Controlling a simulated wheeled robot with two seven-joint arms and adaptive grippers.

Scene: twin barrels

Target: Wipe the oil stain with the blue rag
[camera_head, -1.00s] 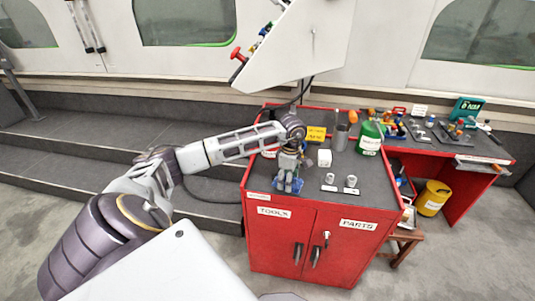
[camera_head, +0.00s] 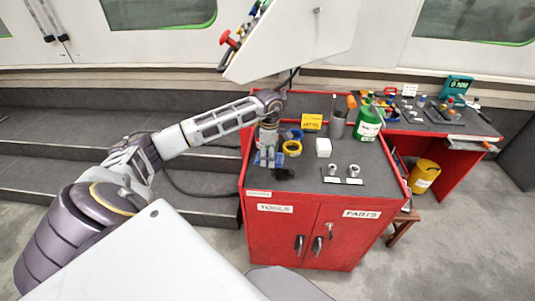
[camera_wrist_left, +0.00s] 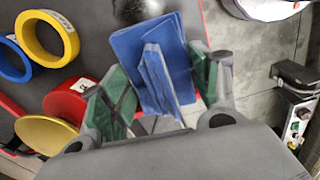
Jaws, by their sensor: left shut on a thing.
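The blue rag (camera_head: 261,161) is in my left gripper (camera_head: 268,148), over the left part of the red cabinet's dark top (camera_head: 315,180). In the left wrist view the folded rag (camera_wrist_left: 166,72) is pinched between the green-padded fingers of my left gripper (camera_wrist_left: 165,100). I cannot tell whether the rag touches the top. A black patch (camera_head: 284,174), which looks like the oil stain, lies just right of and nearer than the rag. A shiny dark blob (camera_wrist_left: 137,9) at the top edge of the left wrist view may be the same stain. My right gripper is out of view.
Yellow (camera_head: 292,148) and blue (camera_head: 294,134) tape rolls lie close behind and right of my left gripper. A slanted panel (camera_head: 290,40) hangs above.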

